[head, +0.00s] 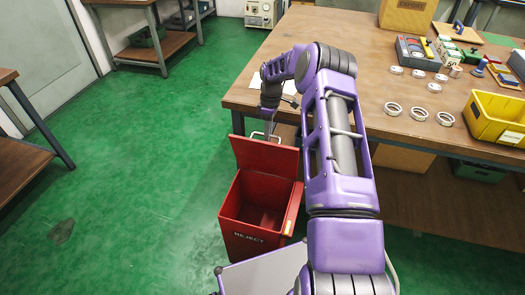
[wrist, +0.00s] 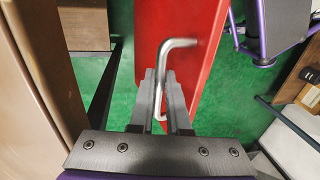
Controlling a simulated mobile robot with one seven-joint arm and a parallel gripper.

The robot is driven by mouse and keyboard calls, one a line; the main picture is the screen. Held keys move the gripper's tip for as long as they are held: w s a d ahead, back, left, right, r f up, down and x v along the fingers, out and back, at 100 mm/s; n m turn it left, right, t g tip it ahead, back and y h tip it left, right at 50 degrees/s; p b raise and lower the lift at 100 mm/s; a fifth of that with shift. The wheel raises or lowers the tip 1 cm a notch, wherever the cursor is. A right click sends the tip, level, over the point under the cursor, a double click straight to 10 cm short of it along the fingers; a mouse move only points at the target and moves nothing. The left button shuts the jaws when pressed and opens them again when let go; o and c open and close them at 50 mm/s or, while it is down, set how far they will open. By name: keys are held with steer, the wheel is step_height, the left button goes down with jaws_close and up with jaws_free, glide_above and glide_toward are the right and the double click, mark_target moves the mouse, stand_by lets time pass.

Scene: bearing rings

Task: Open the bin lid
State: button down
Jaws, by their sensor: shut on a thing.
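The red bin (head: 255,234) marked REJECT stands on the green floor beside the table. Its lid (head: 266,157) is up, tilted back towards the far side, and the bin's inside shows. A metal handle (head: 262,136) sits at the lid's top edge. In the wrist view the red lid (wrist: 184,35) is seen close up, with its bent handle (wrist: 180,43). My gripper (wrist: 162,76) is shut on the handle, which passes between its fingers. In the head view my arm partly hides the fingers.
A wooden table (head: 285,45) stands behind and right of the bin, its edge close to my arm. It holds several bearing rings (head: 392,109) and a yellow bin (head: 495,118). The green floor (head: 130,190) is clear on the left.

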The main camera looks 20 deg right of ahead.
steer(key=shift+w+d+f+b, duration=0.1)
steer(key=shift+w+d+b, duration=0.3)
steer(key=shift+w, duration=0.25)
steer(key=shift+w+d+f+b, duration=0.1)
steer(key=shift+w+d+b, duration=0.2)
steer(key=shift+w+d, duration=0.3)
steer(key=shift+w+a, duration=0.1)
steer(key=shift+r, duration=0.1)
steer(key=c, duration=0.9)
jaws_free()
steer(key=shift+a, duration=0.1)
steer(key=shift+w+r, duration=0.1)
steer(key=shift+r, duration=0.1)
